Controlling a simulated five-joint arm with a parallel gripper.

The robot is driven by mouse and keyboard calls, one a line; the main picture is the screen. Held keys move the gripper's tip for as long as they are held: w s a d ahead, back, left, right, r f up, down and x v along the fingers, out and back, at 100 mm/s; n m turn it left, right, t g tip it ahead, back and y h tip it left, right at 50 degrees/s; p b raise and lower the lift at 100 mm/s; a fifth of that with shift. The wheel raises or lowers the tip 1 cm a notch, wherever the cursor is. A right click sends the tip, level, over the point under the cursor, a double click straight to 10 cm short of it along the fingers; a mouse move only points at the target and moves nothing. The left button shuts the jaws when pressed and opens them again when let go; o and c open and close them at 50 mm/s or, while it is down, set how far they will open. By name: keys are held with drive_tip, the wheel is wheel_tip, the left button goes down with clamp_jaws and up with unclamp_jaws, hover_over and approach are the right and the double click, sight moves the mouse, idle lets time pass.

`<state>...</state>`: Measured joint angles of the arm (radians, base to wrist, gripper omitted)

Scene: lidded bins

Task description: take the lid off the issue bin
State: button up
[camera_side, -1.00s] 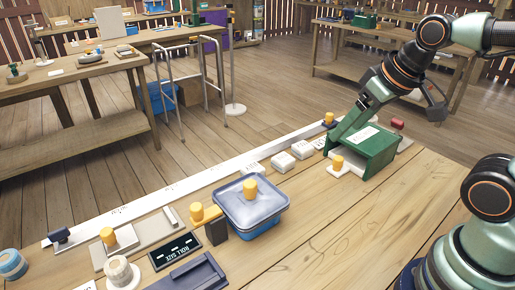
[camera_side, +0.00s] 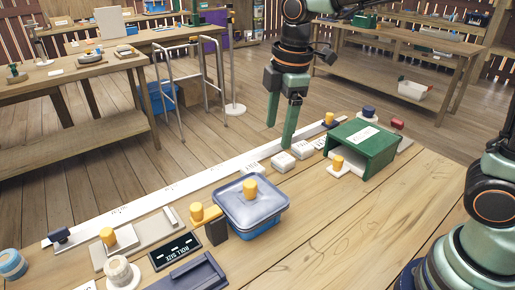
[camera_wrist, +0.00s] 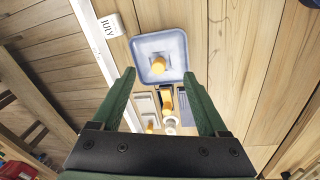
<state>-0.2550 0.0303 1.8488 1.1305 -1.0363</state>
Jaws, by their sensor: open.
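A blue bin (camera_side: 262,230) stands on the wooden bench with a grey-blue lid (camera_side: 228,200) on it. The lid has an upright yellow knob (camera_side: 250,189). In the wrist view the lid (camera_wrist: 176,47) and its knob (camera_wrist: 158,65) show beyond my fingertips. I cannot read a name on this bin. My gripper (camera_side: 279,147) points down above the bench, behind and to the right of the lid, apart from it. Its two green fingers (camera_wrist: 160,75) are apart with nothing between them.
A green open-fronted box (camera_side: 383,145) stands right of the bin. Small white blocks (camera_side: 292,156) lie between them by a long white strip (camera_side: 160,194). A yellow-ended piece on a dark block (camera_side: 216,231) sits close left of the bin. The front right bench is clear.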

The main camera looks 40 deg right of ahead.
sight(250, 183)
drive_tip(key=a+f+n, duration=0.1)
drive_tip(key=f, duration=0.2)
drive_tip(key=w+a+f+n+g, duration=0.1)
drive_tip(key=a+f+n, duration=0.1)
drive_tip(key=f, duration=0.2)
drive_tip(key=w+a+f+n, duration=0.1)
drive_tip(key=f+n, duration=0.1)
drive_tip(key=f, duration=0.1)
drive_tip(key=shift+w+a+f+g, duration=0.2)
drive_tip(key=shift+w+a+g, duration=0.1)
drive_tip(key=shift+a, duration=0.1)
drive_tip(key=shift+w+a+f, duration=0.1)
drive_tip(key=shift+w+f, duration=0.05)
drive_tip(key=shift+f, duration=1.2)
drive_tip(key=shift+w+f, duration=0.15)
drive_tip(key=shift+f, duration=1.15)
drive_tip(key=shift+c, duration=0.4)
clamp_jaws()
drive_tip(key=shift+r, duration=0.1)
